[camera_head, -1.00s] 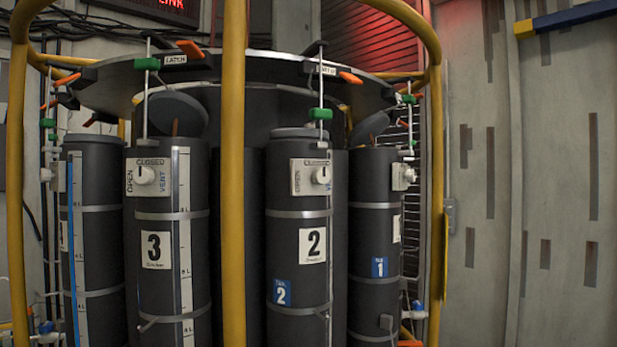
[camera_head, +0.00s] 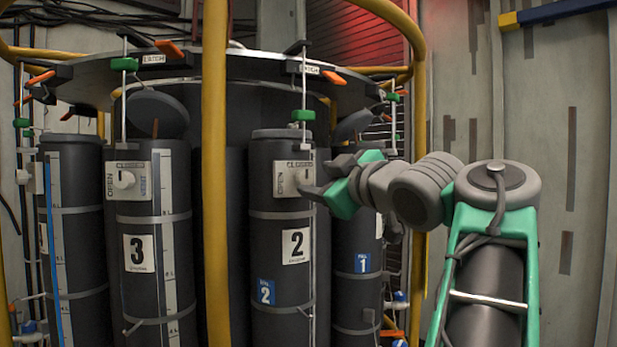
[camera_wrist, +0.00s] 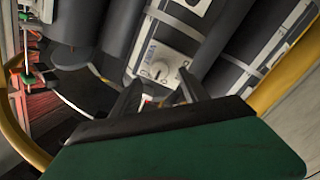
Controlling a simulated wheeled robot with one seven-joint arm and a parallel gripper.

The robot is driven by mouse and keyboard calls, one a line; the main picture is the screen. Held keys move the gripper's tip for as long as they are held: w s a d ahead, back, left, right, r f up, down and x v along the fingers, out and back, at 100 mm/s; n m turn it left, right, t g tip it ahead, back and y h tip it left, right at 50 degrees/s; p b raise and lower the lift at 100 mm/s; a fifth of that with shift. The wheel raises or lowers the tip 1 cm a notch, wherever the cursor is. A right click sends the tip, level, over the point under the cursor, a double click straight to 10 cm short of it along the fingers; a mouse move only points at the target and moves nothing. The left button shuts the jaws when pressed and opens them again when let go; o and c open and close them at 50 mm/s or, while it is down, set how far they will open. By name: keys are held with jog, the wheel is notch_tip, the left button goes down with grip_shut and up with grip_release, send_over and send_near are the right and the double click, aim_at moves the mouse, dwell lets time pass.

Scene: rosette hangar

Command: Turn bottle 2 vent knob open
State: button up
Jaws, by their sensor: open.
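Bottle 2 (camera_head: 270,225) is a dark upright cylinder with a white "2" label, in the middle of the head view. Its pale vent plate (camera_head: 281,178) with OPEN lettering carries a small white knob (camera_head: 303,177). My gripper (camera_head: 316,189) reaches in from the right, its tips close beside the plate. In the wrist view a white knob (camera_wrist: 158,70) on a pale plate shows between my gripper's two dark, parted fingers (camera_wrist: 163,80). The jaws are open and hold nothing. I cannot tell whether the fingers touch the knob, nor its exact turn.
Bottle 3 (camera_head: 150,215) stands to the left and bottle 1 (camera_head: 357,250) to the right, partly behind my arm. A yellow post (camera_head: 215,200) rises between bottles 3 and 2. The round rack top (camera_head: 235,66), with green and orange latches, overhangs the bottles.

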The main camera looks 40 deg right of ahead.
aim_at(307, 178)
jog(key=w, duration=0.4)
jog(key=shift+w+d+p, duration=0.3)
jog(key=shift+w+p, duration=0.05)
jog(key=shift+w, duration=0.05)
jog(key=shift+c, duration=0.3)
grip_shut()
